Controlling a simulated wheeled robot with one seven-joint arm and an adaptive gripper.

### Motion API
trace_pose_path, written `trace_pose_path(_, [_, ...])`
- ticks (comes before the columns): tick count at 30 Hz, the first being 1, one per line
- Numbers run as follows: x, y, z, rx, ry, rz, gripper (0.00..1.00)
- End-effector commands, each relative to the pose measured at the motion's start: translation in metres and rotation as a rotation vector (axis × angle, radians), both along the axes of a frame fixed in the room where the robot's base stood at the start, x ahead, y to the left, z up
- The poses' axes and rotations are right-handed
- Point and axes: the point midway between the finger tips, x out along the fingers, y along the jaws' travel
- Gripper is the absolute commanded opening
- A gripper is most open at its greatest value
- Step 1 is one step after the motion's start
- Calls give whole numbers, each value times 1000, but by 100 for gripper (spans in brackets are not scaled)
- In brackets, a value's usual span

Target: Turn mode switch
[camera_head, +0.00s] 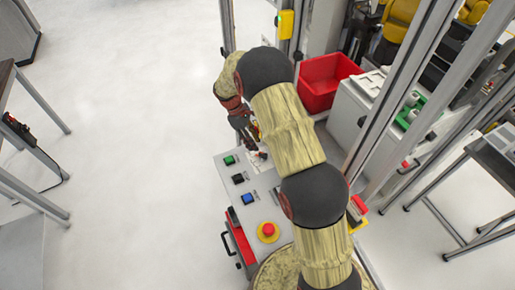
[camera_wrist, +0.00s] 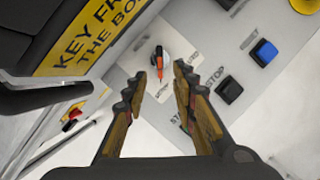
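The mode switch (camera_wrist: 159,66), a small dark knob with an orange-red pointer, sits on the grey control panel (camera_head: 222,178). In the wrist view it shows in the gap between my fingertips, with printed labels beside it. My gripper (camera_wrist: 158,78) is open and empty, with one finger on each side of the switch in the picture. I cannot tell how far above the panel the tips are. In the head view my gripper (camera_head: 249,132) is over the panel's far end, and my arm hides much of the switch area.
The panel also carries a green button (camera_head: 229,160), black button (camera_head: 238,179), blue button (camera_head: 248,198) and red emergency stop (camera_head: 268,231). A yellow key sign (camera_wrist: 95,38) is close at the wrist view's upper left. A red bin (camera_head: 322,82) and metal posts stand right; open floor lies left.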

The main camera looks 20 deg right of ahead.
Motion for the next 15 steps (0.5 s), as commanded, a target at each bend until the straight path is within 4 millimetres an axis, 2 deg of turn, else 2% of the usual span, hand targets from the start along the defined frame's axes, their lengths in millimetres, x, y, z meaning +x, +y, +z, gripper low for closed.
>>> trace_pose_path(9, [-13,-13,-42,0,1,0,27])
trace_pose_path(15, [-17,-16,-54,0,1,0,27])
